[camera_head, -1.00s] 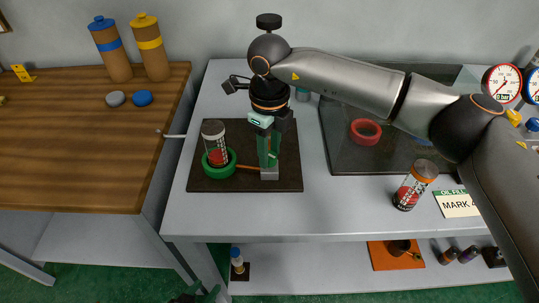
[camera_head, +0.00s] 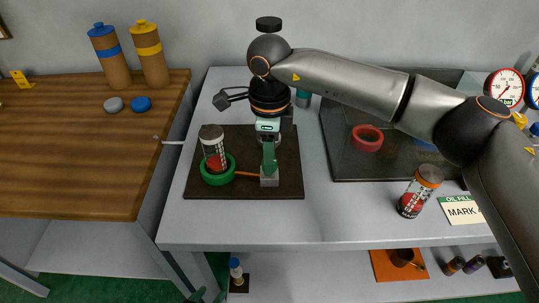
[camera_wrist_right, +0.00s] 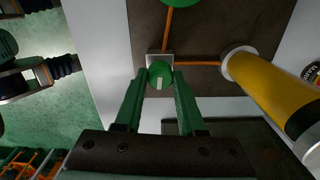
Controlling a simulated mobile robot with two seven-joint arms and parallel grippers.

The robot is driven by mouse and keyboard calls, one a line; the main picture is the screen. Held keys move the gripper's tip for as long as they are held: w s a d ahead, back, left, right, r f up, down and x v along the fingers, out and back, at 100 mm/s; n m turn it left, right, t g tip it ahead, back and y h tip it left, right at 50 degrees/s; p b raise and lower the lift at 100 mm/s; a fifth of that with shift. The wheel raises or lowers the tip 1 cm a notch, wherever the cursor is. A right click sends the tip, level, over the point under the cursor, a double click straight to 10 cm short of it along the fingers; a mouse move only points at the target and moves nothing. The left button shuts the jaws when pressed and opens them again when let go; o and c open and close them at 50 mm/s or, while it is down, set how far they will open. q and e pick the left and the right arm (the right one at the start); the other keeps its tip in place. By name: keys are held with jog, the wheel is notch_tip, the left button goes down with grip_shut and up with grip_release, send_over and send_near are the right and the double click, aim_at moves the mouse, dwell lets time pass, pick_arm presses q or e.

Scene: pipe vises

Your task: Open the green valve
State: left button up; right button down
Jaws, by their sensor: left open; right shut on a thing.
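The green valve (camera_wrist_right: 159,75) is a round green knob with a white line on it. It sits on a grey block (camera_head: 269,180) at the right part of the dark board in the head view. My right gripper (camera_wrist_right: 160,73) comes down over it from above, its two green fingers shut on the knob's sides. In the head view my right gripper (camera_head: 269,165) hides the knob. The white line runs along the view's vertical in the right wrist view.
A clear canister with red content (camera_head: 213,142) stands in a green ring (camera_head: 216,176) beside the valve, linked by an orange pipe (camera_head: 246,174). A dark tray (camera_head: 346,172) with a red ring is to the right. An orange-capped canister (camera_head: 418,190) stands at the front right.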

jog(key=shift+r, duration=0.1)
jog(key=c, duration=0.5)
grip_release()
notch_tip(320, 180, up, 12)
jog(key=shift+r, duration=0.2)
dwell(0.4)
